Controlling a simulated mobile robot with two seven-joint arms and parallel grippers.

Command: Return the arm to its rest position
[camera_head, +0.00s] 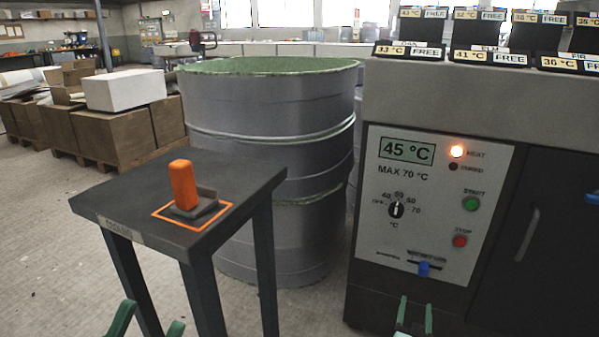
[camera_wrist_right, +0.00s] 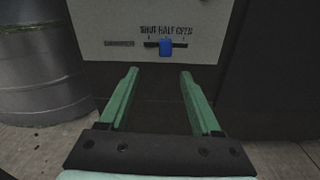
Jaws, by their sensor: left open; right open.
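My left gripper (camera_head: 146,324) shows only its green fingertips at the bottom edge of the head view, below the small dark table. It is open and empty. My right gripper (camera_head: 414,316) is at the bottom of the head view, in front of the lower part of the control panel (camera_head: 437,197). In the right wrist view its two green fingers (camera_wrist_right: 158,95) are spread apart with nothing between them. The blue slider knob (camera_head: 423,269) on the panel is just above and beyond the right fingertips, not touching; it also shows in the wrist view (camera_wrist_right: 166,47).
A dark table (camera_head: 110,205) holds an orange block (camera_head: 183,185) in a grey holder. A large grey drum (camera_head: 268,120) stands behind it. The oven (camera_head: 460,95) fills the right side, its display reading 45 °C. Cardboard boxes (camera_head: 100,140) stand at left.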

